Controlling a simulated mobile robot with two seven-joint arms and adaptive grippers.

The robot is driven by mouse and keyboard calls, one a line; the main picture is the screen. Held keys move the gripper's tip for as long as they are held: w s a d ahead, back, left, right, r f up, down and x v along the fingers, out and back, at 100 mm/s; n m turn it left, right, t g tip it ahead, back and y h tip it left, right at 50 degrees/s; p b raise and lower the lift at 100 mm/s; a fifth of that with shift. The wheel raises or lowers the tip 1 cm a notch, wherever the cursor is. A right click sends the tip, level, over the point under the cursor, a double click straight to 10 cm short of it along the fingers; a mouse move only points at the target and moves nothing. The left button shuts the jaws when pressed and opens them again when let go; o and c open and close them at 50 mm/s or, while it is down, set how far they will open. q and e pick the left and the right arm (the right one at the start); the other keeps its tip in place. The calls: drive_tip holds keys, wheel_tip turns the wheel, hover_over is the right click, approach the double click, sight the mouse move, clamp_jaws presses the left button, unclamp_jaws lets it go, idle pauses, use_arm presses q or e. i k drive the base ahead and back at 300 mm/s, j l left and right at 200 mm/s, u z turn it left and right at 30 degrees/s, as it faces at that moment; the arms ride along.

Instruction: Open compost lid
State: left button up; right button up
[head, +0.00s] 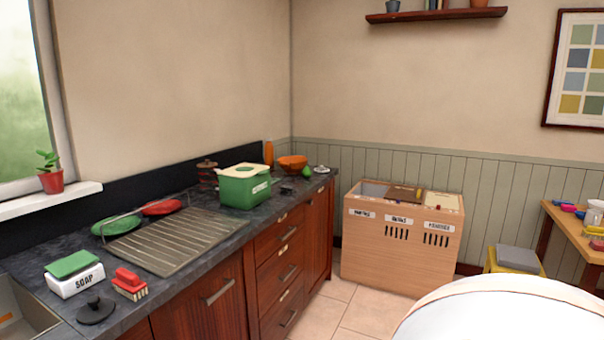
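A green box-shaped bin (243,188) with a pale lid (241,170) stands on the dark counter against the wall. It has a small label on its front side, too small to read; it may be the compost bin. The lid looks shut on top of it. A wooden sorting bin (395,264) with three labelled sections stands on the floor past the counter's end. Its left section looks open, the middle has a brown cover and the right a pale cover. Its labels are not clearly legible. Neither of my grippers is in view.
On the counter (190,262) are a drying rack (165,241), green and red plates, a soap box (75,280), a red brush (130,284), a black plug (96,311) and an orange bowl (292,163). A yellow bin (514,264) stands right. Tiled floor (340,308) is clear before the sorting bin.

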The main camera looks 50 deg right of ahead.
sight(244, 170)
drive_tip(key=z, duration=1.4)
drive_tip(key=i+l, duration=1.7)
drive_tip(key=i+j+u, duration=0.05)
drive_tip(key=i+j, duration=0.05)
